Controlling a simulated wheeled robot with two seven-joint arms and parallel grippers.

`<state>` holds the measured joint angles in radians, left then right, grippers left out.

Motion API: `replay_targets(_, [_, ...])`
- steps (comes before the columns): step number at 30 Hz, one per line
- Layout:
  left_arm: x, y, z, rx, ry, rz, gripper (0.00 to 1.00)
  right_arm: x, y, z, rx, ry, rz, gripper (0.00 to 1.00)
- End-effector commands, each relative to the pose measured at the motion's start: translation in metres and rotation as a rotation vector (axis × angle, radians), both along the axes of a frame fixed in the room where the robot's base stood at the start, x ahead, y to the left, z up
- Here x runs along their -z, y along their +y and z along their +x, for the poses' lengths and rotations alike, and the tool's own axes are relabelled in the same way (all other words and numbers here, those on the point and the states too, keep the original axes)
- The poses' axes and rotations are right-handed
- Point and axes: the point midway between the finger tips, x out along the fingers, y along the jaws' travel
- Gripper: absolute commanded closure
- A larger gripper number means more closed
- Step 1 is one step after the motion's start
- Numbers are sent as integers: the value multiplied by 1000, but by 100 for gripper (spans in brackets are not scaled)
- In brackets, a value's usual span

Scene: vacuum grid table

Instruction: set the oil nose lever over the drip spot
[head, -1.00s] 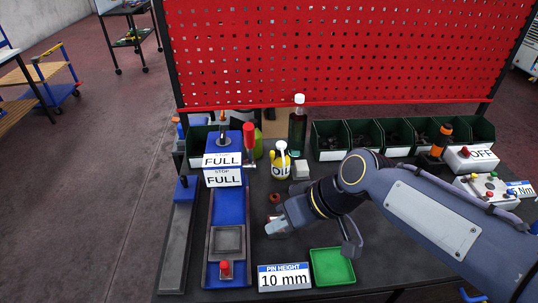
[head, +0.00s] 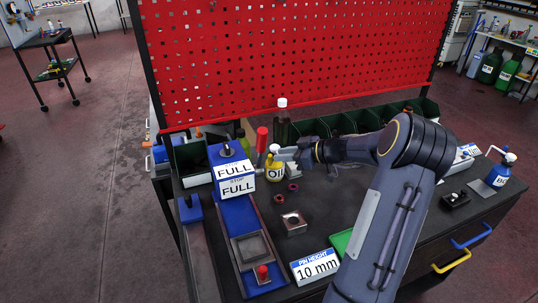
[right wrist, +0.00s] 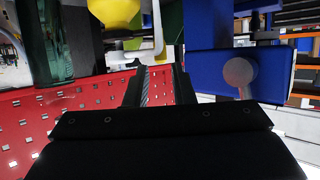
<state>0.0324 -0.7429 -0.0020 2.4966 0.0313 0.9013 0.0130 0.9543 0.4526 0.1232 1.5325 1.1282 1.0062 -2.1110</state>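The yellow oil can (head: 274,173), marked OIL, stands on the dark table beside the blue FULL box (head: 232,173). Its white nose lever (head: 273,149) shows at its top. My right gripper (head: 286,154) is at the can's upper right, close to the lever; I cannot tell whether they touch. In the right wrist view the fingers (right wrist: 158,86) are apart with nothing clearly held between them. A yellow body (right wrist: 115,12), likely the can, is at the top edge there. The drip spot is not clearly identifiable. My left gripper is not in view.
A square plate with a hole (head: 293,222) and red rings (head: 279,199) lie in front of the can. A dark bottle (head: 282,126) and green bins (head: 345,124) stand behind. A red-topped handle (head: 262,140) rises close left. The red pegboard (head: 290,60) closes the back.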

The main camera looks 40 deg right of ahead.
Motion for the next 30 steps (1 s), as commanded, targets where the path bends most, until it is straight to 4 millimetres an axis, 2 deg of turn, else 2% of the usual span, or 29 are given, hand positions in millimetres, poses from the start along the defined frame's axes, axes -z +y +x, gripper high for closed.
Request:
replay_targets(3, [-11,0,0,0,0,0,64,5,10,18,-3,1,4,78])
replay_targets(9, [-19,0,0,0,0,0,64,15,20,37,-1,2,1,78])
replay_targets(20, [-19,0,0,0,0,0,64,19,22,42,-1,1,1,78])
replay_targets(25, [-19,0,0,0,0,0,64,19,22,42,-1,1,1,100])
replay_targets(30, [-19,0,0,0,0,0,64,19,22,41,0,2,0,100])
